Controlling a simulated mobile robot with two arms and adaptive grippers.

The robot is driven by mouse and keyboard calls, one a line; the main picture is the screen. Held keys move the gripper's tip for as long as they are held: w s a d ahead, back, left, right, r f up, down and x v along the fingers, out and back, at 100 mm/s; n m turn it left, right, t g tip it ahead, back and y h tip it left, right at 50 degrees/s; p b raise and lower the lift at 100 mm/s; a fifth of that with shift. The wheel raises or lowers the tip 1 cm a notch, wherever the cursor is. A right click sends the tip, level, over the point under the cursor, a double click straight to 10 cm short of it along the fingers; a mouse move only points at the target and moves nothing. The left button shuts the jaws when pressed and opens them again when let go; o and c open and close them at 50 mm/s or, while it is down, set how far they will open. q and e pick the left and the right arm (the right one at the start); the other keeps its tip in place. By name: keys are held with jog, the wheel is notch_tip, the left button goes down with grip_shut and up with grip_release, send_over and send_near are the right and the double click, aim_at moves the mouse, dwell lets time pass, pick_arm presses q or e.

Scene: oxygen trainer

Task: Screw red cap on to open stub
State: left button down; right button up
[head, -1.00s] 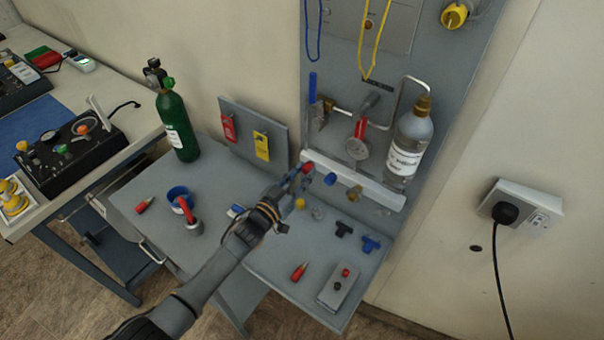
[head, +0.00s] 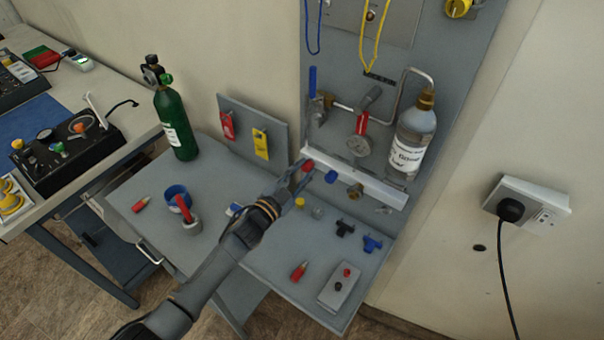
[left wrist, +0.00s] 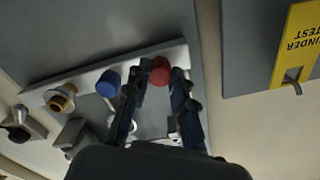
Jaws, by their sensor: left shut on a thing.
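The red cap (head: 308,165) is at the left end of the white rail on the upright panel. It also shows in the left wrist view (left wrist: 160,71). My left gripper (head: 299,178) is shut on the red cap, with one finger on each side of it. The fingers hide part of the cap's base, so I cannot tell whether it sits on a stub or how far it is turned on. A blue cap (head: 331,177) is beside it on the rail. A brass stub (head: 355,190) with an open end is farther right. My right gripper is not in view.
A grey bench (head: 270,260) below holds black and blue tees (head: 344,229), a red-tipped part (head: 299,271) and a small grey box (head: 340,288). A green cylinder (head: 176,125) stands at the left.

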pick_arm(q)
jog(key=m+b, duration=0.1)
jog(key=m, duration=0.1)
jog(key=shift+f+m, duration=0.1)
jog(key=shift+m, duration=0.6)
